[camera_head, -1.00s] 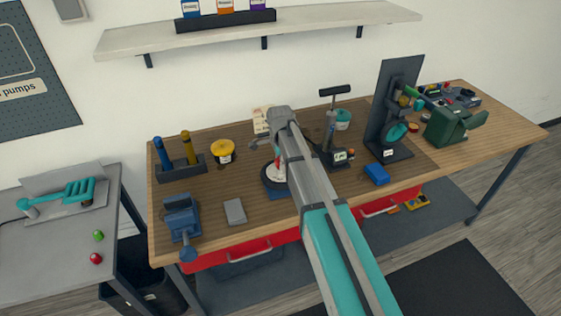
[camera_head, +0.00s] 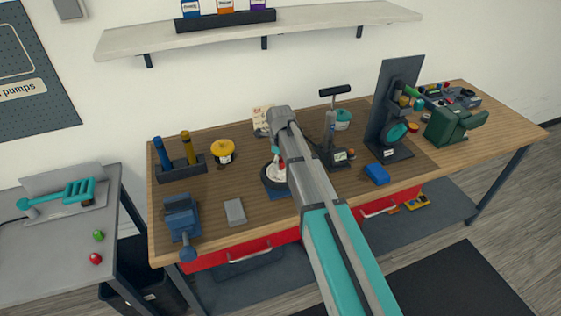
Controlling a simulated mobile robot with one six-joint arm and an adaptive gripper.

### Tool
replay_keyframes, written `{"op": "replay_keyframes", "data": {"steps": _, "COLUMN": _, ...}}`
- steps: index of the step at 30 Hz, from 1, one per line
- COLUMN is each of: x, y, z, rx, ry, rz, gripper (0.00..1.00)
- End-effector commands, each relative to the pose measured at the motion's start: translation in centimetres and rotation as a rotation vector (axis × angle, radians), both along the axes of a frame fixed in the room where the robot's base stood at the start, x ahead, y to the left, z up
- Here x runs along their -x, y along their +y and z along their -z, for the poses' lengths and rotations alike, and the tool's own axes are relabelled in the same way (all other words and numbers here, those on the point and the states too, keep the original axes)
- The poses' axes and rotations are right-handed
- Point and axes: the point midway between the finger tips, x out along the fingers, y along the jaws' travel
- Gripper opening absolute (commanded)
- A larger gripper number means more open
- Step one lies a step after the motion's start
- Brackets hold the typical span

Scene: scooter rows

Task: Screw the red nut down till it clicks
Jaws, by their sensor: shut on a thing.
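My gripper (camera_head: 278,157) points down over a round white disc (camera_head: 269,174) on a dark blue base (camera_head: 271,190), near the middle of the workbench. A small patch of red, which looks like the red nut (camera_head: 282,162), shows at the fingertips just above the disc. My gripper is shut on it. My arm covers the right side of the disc and most of the fingers. The thread under the nut and how low the nut sits are too small and hidden to tell.
A yellow-lidded tub (camera_head: 223,151) and a grey block (camera_head: 235,212) stand left of the disc. A black-handled stand (camera_head: 331,145) is close to my arm's right. A blue block (camera_head: 376,174) lies farther right. A blue vise (camera_head: 182,220) sits at the front left.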

Motion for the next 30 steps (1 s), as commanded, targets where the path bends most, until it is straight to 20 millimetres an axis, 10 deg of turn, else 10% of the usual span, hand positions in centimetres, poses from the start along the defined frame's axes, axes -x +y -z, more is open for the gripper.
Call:
{"op": "replay_keyframes", "data": {"steps": 17, "x": 0.13, "y": 0.04, "z": 0.00, "rx": -0.001, "ry": 0.003, "rz": 0.190, "gripper": 0.12}}
{"op": "replay_keyframes", "data": {"steps": 18, "x": 0.13, "y": 0.04, "z": 0.00, "rx": -0.001, "ry": 0.003, "rz": 0.189, "gripper": 0.65}}
{"op": "replay_keyframes", "data": {"steps": 24, "x": 0.09, "y": 0.03, "z": 0.00, "rx": 0.000, "ry": 0.002, "rz": 0.189, "gripper": 0.98}}
{"op": "replay_keyframes", "data": {"steps": 30, "x": 0.05, "y": 0.02, "z": 0.00, "rx": -0.001, "ry": 0.001, "rz": 0.188, "gripper": 0.98}}
